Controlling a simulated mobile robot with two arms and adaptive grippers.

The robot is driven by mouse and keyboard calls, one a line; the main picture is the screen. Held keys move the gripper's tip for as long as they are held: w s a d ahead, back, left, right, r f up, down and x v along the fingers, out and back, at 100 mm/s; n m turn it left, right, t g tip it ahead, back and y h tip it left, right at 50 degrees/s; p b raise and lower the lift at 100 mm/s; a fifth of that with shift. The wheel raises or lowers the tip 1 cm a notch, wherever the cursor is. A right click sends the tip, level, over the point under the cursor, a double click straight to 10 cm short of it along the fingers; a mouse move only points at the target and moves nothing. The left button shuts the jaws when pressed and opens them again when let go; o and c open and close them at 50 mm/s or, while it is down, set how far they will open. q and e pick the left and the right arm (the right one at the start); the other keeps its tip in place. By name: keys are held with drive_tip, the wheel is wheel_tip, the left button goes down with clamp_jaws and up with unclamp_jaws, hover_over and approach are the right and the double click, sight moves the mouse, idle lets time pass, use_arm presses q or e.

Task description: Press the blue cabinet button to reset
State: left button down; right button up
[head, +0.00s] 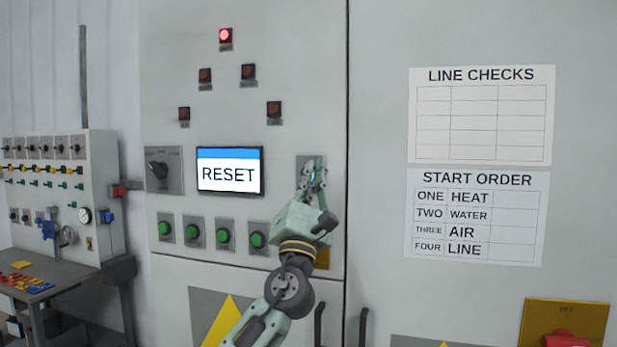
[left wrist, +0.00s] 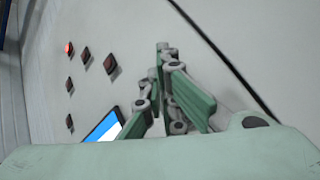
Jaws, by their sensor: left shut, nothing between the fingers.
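The grey cabinet (head: 380,60) has a small grey plate (head: 302,159) to the right of the screen. A hint of blue shows among my fingers in front of this plate, but the blue button itself is mostly hidden. My left gripper (head: 314,172) is shut and empty, its fingers pointing at the plate. I cannot tell whether the fingertips touch the button. In the left wrist view the closed fingers (left wrist: 164,50) point at the cabinet face, and no button shows past them. The screen (head: 229,176) reads RESET under a blue band. My right gripper is not in view.
Above the screen are several red lamps, with the top one (head: 225,36) lit. Green buttons (head: 194,233) line up below the screen, and a rotary switch (head: 159,169) is to its left. Two paper charts (head: 478,158) are to the right. Black handles (head: 319,325) stand low near the door seam.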

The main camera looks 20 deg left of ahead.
use_arm(q)
drive_tip(key=shift+w, duration=0.3)
drive_tip(key=shift+s, duration=0.1)
idle(0.5)
drive_tip(key=shift+s+a+p, duration=0.1)
drive_tip(key=shift+s+p, duration=0.45)
drive_tip(key=shift+s, duration=0.2)
drive_tip(key=s+p, duration=0.3)
drive_tip(key=s, duration=0.2)
drive_tip(key=shift+p, duration=0.35)
